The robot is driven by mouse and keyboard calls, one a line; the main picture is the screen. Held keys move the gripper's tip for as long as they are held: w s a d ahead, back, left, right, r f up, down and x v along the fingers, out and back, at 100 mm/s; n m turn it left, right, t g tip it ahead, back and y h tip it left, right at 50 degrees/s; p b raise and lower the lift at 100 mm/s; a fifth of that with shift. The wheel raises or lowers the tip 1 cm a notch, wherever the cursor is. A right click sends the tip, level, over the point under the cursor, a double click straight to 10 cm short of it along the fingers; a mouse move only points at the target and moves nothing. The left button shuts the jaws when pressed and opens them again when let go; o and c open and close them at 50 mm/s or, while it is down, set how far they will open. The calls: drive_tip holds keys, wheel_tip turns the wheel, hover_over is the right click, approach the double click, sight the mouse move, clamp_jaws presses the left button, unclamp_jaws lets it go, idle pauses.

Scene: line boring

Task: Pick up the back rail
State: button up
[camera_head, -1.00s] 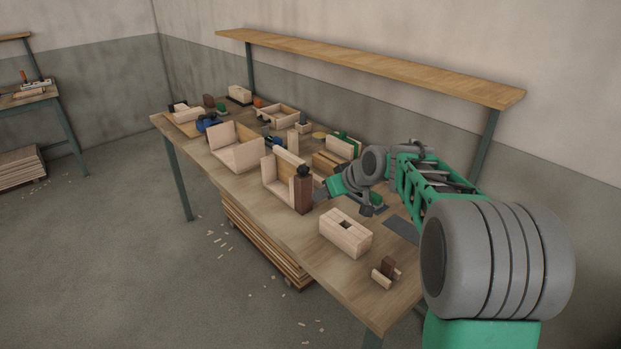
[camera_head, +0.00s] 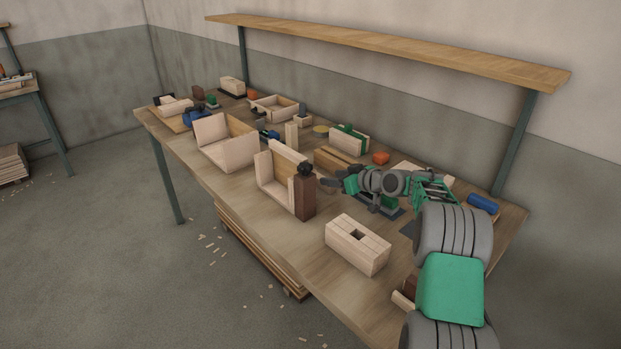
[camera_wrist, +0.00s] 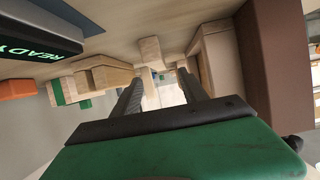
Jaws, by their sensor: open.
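My gripper (camera_head: 331,183) is open and empty, low over the bench and pointing left. It is just right of a dark brown post (camera_head: 305,196) beside a part-built pale wood frame (camera_head: 268,178). I cannot tell for sure which wooden piece is the back rail; a pale strip (camera_head: 288,151) stands along the frame's far side. The wrist view looks upside down. There, the gripper's two fingers (camera_wrist: 157,88) stand apart, with an upright pale block (camera_wrist: 151,52) ahead and the brown post (camera_wrist: 278,62) at the right.
A tan block (camera_head: 337,160), a clamped green-and-pale piece (camera_head: 350,138) and an orange item (camera_head: 380,158) lie behind the gripper. A slotted pale block (camera_head: 357,244) stands in front. A box reading READY (camera_wrist: 40,48) is close in the wrist view. A shelf (camera_head: 390,50) runs above the bench.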

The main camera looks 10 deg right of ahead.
sight(319, 176)
drive_tip(key=shift+w+d+f, duration=0.1)
drive_tip(key=shift+w+f, duration=0.25)
drive_tip(key=shift+w, duration=0.45)
drive_tip(key=p+x, duration=0.1)
drive_tip(key=x, duration=0.6)
drive_tip(key=shift+s+a+f+p, duration=0.2)
drive_tip(key=shift+f+p, duration=0.05)
drive_tip(key=shift+p, duration=0.1)
drive_tip(key=shift+c, duration=0.3)
clamp_jaws()
